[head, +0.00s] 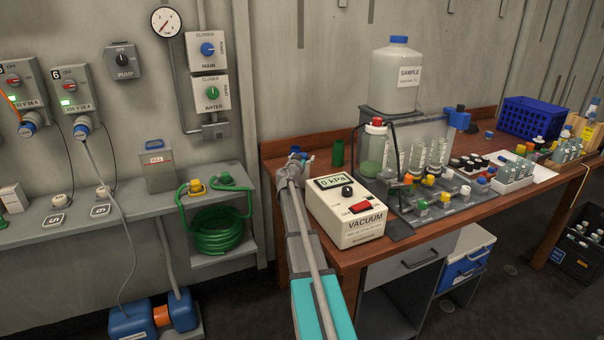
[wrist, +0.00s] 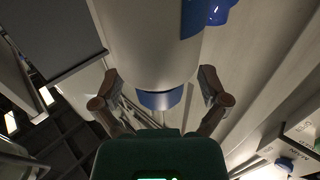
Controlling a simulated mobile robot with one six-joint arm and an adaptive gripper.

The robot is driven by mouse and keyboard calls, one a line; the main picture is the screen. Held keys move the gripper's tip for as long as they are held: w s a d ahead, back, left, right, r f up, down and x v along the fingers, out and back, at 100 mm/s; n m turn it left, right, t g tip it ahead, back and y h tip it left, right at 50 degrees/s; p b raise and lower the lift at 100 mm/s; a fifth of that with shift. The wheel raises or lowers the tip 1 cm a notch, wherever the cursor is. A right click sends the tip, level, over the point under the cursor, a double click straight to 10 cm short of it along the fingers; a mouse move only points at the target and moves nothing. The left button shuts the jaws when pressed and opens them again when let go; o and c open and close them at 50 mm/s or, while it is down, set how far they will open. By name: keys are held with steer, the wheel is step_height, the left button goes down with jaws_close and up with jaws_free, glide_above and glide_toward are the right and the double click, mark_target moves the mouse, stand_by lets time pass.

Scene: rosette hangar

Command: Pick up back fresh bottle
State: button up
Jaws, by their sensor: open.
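My gripper (wrist: 160,83) shows in the wrist view with its two brown fingers spread wide apart. Nothing is held between them. A large pale cylinder with a blue end lies beyond the fingers; I cannot tell whether it is part of my arm. In the head view, a white rack of small capped bottles (head: 515,171) stands on the right part of the wooden bench (head: 425,243). More small bottles (head: 568,148) stand farther right, cut by the frame edge. I cannot tell which is the back fresh bottle. My gripper is not clearly visible in the head view.
A vacuum unit (head: 358,229) stands at the bench's left front. A manifold with coloured knobs (head: 445,195) and a large sample bottle (head: 397,72) stand behind and right. A blue basket (head: 532,117) stands at the back right. A dark crate (head: 578,252) of bottles is on the floor.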

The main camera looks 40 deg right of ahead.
stand_by(0.4)
jaws_close()
stand_by(0.4)
steer(key=shift+r, duration=0.15)
step_height(320, 180, up, 10)
steer(key=p, duration=1)
stand_by(0.8)
